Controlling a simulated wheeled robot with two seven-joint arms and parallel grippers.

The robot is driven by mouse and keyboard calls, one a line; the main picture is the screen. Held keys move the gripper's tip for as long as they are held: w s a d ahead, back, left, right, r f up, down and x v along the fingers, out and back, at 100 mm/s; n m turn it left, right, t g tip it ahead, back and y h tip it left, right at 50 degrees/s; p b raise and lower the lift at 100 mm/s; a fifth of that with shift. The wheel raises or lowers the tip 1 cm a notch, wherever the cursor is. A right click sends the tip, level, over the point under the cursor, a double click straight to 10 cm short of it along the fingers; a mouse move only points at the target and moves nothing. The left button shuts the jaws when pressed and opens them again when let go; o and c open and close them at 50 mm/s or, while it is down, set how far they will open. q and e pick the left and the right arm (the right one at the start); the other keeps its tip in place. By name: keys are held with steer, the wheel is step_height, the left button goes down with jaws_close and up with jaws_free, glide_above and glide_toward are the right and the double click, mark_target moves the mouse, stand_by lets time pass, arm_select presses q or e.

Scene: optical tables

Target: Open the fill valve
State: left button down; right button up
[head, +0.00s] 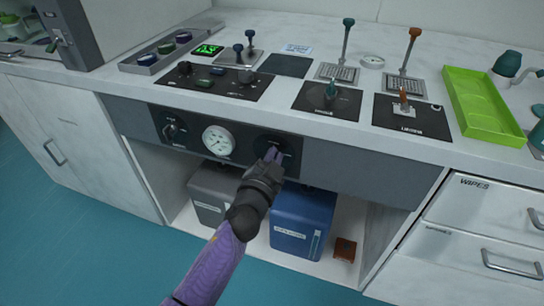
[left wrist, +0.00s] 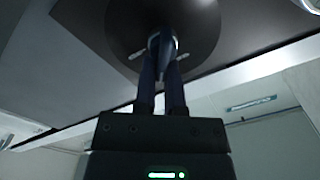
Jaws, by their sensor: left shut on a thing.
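A round dark valve dial (head: 287,144) sits on the right part of the black front panel under the counter; its lettering is too small to read. My left gripper (head: 272,154) reaches up to it from below, and its fingers cover the middle of the dial. In the left wrist view the fingers (left wrist: 163,62) are shut on the dark valve handle, which stands out from the round plate (left wrist: 194,25). My right gripper is not in view.
A white gauge (head: 218,140) lies between the two valves. Below, a grey box (head: 208,194) and a blue box (head: 300,222) stand in the open bay. Levers (head: 346,40) and a green tray (head: 480,104) are on the counter above.

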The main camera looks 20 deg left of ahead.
arm_select(q)
steer(key=m, duration=0.4)
steer(key=shift+d+f+m, duration=0.25)
steer(key=shift+f+m, duration=0.05)
steer(key=shift+f, duration=0.1)
steer(key=shift+d+f+m+b, duration=0.1)
steer(key=shift+f+m+b, duration=0.15)
steer(key=shift+m, duration=1.05)
steer(key=shift+f+m+b, duration=0.15)
steer(key=shift+m+b, duration=0.2)
steer(key=shift+m, duration=0.95)
steer(key=c, duration=0.7)
jaws_free()
